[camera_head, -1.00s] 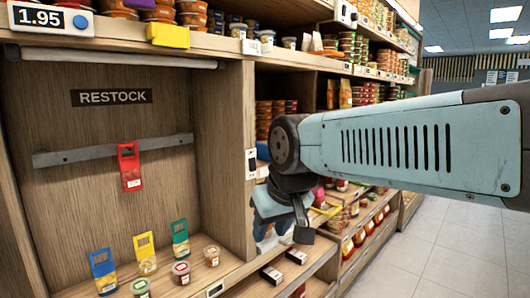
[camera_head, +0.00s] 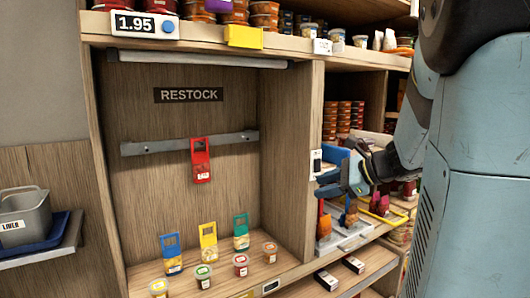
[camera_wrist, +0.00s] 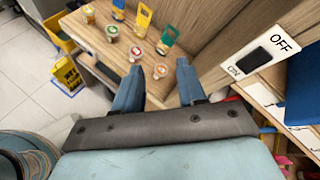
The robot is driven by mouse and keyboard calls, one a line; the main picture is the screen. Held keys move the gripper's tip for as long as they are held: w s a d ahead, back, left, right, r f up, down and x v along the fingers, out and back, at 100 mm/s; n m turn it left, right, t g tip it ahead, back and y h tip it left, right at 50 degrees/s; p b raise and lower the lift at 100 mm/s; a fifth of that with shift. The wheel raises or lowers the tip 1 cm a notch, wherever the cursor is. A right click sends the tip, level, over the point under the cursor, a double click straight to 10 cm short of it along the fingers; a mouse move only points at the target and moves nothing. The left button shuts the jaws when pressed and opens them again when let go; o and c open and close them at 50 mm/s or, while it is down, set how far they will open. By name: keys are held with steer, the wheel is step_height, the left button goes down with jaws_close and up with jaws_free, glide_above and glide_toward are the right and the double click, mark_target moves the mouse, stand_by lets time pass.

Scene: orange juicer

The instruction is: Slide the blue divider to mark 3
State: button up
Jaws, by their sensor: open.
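A blue upright panel (camera_head: 331,157), which looks like the blue divider, stands on the shelf just right of the wooden post. It also shows at the right edge of the wrist view (camera_wrist: 304,85), partly cut off. White labels (camera_wrist: 262,92) lie beside it; I cannot read a mark 3. My gripper (camera_head: 338,176) is in front of that shelf, close to the panel in the head view; I cannot tell the gap there. In the wrist view my gripper (camera_wrist: 158,82) is open, with nothing between its fingers, and the panel is apart to the right.
The wooden post (camera_head: 291,150) carries a white ON/OFF switch plate (camera_wrist: 265,55). The restock bay left of it holds a rail (camera_head: 160,146) with a red tag (camera_head: 201,160), and several coloured packs and small tubs. A grey bin (camera_head: 24,213) stands at far left.

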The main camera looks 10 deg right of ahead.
steer(key=w+d+r+m+t, duration=0.25)
steer(key=d+m, duration=0.25)
steer(key=d, duration=0.3)
steer(key=m+t+h, duration=0.3)
steer(key=m+t, duration=0.3)
glide_toward(343, 153)
steer(key=x, duration=1)
steer(key=shift+w+d+f, duration=0.15)
steer(key=shift+w+d, duration=0.05)
steer(key=shift+w, duration=0.3)
jaws_close()
